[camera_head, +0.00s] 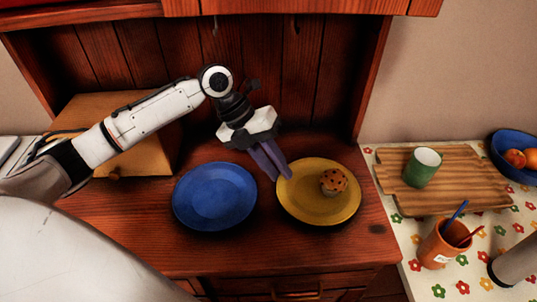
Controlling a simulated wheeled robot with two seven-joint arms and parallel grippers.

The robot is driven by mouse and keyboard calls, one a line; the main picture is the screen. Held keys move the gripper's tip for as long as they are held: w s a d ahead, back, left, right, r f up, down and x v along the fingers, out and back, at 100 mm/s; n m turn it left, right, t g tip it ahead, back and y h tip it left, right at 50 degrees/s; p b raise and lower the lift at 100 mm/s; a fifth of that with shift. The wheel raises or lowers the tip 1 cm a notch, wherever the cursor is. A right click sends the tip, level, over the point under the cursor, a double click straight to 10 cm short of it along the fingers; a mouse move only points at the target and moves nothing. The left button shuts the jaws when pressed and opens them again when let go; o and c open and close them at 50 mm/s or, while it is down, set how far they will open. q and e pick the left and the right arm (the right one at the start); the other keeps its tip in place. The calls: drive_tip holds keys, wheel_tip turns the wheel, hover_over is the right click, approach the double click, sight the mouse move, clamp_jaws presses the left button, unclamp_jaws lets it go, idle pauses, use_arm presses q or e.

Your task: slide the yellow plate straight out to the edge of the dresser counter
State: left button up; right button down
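The yellow plate (310,211) lies flat on the red-brown dresser counter (280,247), right of centre. A chocolate-chip muffin (334,181) stands on its right half. My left gripper (281,179) points down at the plate's upper left rim. Its two dark fingers are close together, with the tips at or just over the rim. I cannot tell whether they touch the plate or have its rim between them. My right gripper is not in view.
A blue plate (214,197) lies left of the yellow plate. A wooden box (110,107) stands at the back left. On the flowered surface at right are a cutting board (455,186), green cup (423,167), orange cup (441,246) and blue fruit bowl (505,168). The counter's front strip is clear.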

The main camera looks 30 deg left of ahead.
use_arm(q)
drive_tip(key=shift+d+f, duration=0.15)
drive_tip(key=shift+f, duration=0.1)
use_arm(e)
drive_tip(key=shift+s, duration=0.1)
use_arm(q)
clamp_jaws()
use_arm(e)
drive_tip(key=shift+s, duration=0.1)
